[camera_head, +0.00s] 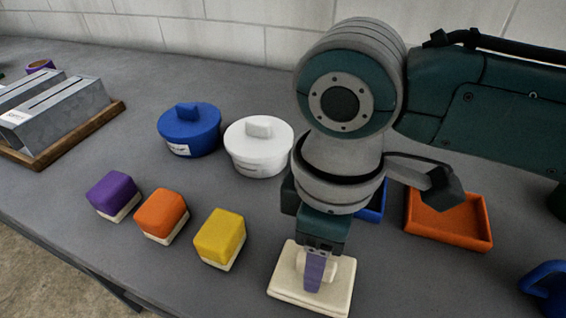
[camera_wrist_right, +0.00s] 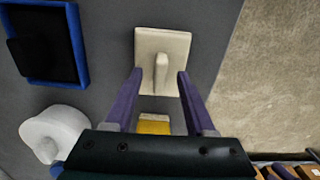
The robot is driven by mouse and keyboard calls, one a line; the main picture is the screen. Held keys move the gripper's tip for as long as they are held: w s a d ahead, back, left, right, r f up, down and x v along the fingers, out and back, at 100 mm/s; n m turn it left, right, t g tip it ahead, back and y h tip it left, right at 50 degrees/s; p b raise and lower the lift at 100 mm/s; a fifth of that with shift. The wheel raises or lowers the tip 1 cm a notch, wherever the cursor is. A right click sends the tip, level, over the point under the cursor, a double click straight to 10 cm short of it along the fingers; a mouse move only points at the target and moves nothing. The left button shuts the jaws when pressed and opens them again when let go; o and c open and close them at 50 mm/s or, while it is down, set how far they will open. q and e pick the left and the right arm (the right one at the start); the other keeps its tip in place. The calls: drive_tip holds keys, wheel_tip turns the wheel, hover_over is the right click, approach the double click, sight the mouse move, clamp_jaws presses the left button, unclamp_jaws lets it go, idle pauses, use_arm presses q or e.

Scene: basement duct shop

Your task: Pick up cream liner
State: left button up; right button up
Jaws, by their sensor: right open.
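The cream liner (camera_head: 283,290) is a flat square plate with an upright grip on top, lying on the grey table at the front. It also shows in the right wrist view (camera_wrist_right: 180,40). My right gripper (camera_head: 315,272) points down over it. In the right wrist view, its two purple fingers (camera_wrist_right: 159,72) are open, one on each side of the upright grip. I cannot tell whether they touch it. In the head view, the gripper hides part of the liner. My left gripper is not in view.
Yellow (camera_head: 220,238), orange (camera_head: 161,215) and purple (camera_head: 112,195) blocks stand left of the liner. Blue (camera_head: 190,135) and white (camera_head: 259,157) lidded pots stand behind. An orange tray (camera_head: 448,240) is at right, a blue tray (camera_wrist_right: 82,45) near it. Metal boxes (camera_head: 55,115) sit far left.

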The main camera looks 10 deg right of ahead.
drive_tip(key=shift+a+f, duration=0.1)
drive_tip(key=shift+f, duration=0.8)
drive_tip(key=shift+c, duration=0.3)
clamp_jaws()
